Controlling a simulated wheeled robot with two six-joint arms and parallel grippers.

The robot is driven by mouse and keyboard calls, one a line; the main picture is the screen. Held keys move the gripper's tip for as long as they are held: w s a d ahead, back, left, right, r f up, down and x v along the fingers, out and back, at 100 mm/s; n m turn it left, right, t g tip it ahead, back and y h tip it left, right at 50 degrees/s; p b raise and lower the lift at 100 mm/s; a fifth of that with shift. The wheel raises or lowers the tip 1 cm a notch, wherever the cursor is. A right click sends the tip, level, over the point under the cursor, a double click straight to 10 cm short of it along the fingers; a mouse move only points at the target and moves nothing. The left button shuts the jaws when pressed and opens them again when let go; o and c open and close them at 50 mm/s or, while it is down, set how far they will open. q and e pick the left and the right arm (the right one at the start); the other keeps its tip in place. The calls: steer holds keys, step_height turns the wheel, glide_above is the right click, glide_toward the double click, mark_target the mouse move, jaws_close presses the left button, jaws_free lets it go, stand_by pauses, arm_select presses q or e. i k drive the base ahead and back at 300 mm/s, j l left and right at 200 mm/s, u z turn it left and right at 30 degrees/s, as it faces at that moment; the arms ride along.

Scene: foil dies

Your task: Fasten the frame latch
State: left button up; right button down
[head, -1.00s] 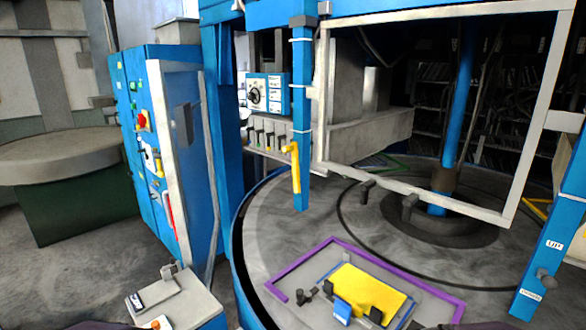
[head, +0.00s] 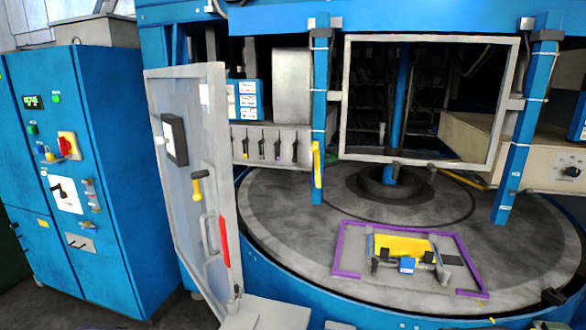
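A pale rectangular frame (head: 344,110) stands upright between two blue posts over a round grey turntable. A yellow handle (head: 317,165), which looks like the latch, hangs nearly vertical on the left blue post (head: 319,120), beside the frame's lower left side. I cannot tell whether it engages the frame. Neither of my grippers is in view.
A grey door (head: 190,240) with a yellow handle stands left of the turntable (head: 290,230). A blue control cabinet (head: 110,170) is at far left. A purple-edged tray (head: 348,275) with a yellow plate (head: 400,246) lies on the turntable's front.

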mark_target(315, 148)
steer(key=i+j+z, duration=0.35)
steer(key=j, duration=0.6)
steer(key=i+j+z, duration=0.1)
steer(key=j+z, duration=0.25)
steer(key=j, duration=0.6)
steer(key=j+z, duration=0.3)
steer(key=j, duration=0.7)
